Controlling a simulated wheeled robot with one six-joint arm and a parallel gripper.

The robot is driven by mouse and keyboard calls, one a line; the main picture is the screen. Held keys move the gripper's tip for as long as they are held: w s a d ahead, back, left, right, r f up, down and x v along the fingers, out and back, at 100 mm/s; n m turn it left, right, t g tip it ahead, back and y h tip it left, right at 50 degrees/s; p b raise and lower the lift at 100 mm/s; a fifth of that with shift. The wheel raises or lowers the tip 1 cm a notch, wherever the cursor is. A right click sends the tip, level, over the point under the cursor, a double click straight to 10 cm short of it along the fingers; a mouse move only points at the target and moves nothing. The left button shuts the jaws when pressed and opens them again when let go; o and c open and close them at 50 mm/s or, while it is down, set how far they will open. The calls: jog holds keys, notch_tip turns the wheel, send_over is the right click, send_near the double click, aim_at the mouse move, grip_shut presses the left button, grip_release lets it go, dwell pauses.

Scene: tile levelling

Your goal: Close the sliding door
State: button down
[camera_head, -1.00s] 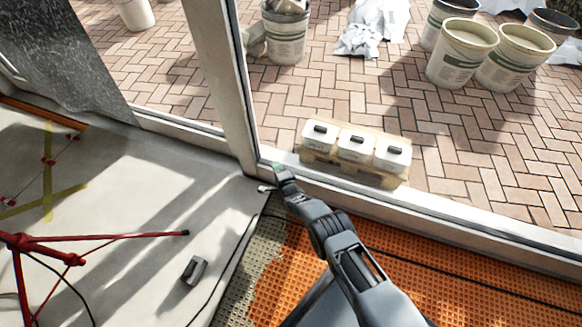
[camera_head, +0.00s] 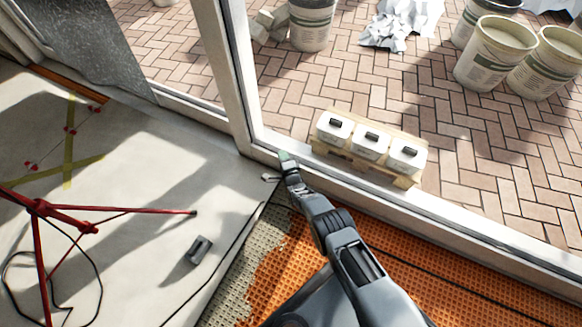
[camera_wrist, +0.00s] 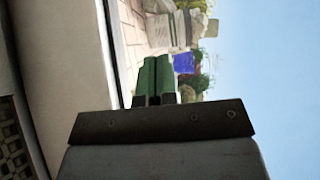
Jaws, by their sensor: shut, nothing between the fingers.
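The sliding door has a pale upright frame post (camera_head: 230,75) beside large glazed openings onto a paved yard. I cannot tell how far the door stands open. My gripper (camera_head: 286,158) is low, just right of the foot of this post, near the bottom rail (camera_head: 460,226). In the wrist view, its green fingers (camera_wrist: 153,78) are together and empty. A pale upright frame part (camera_wrist: 72,75) stands to their left there, with a dark edge strip. I cannot tell whether the fingers touch the frame. No handle shows clearly.
White canisters on a small pallet (camera_head: 408,181) stand just beyond the rail. Buckets (camera_head: 494,55) stand farther out. A red tripod (camera_head: 120,210) and a small grey device (camera_head: 198,250) are on the left floor. Orange matting (camera_head: 450,290) lies right, with a black cable across it.

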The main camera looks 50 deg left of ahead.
jog(key=w+p+v, duration=0.1)
jog(key=p+v, duration=0.6)
jog(key=v, duration=0.4)
jog(key=shift+w+d, duration=0.25)
jog(key=shift+d, duration=0.45)
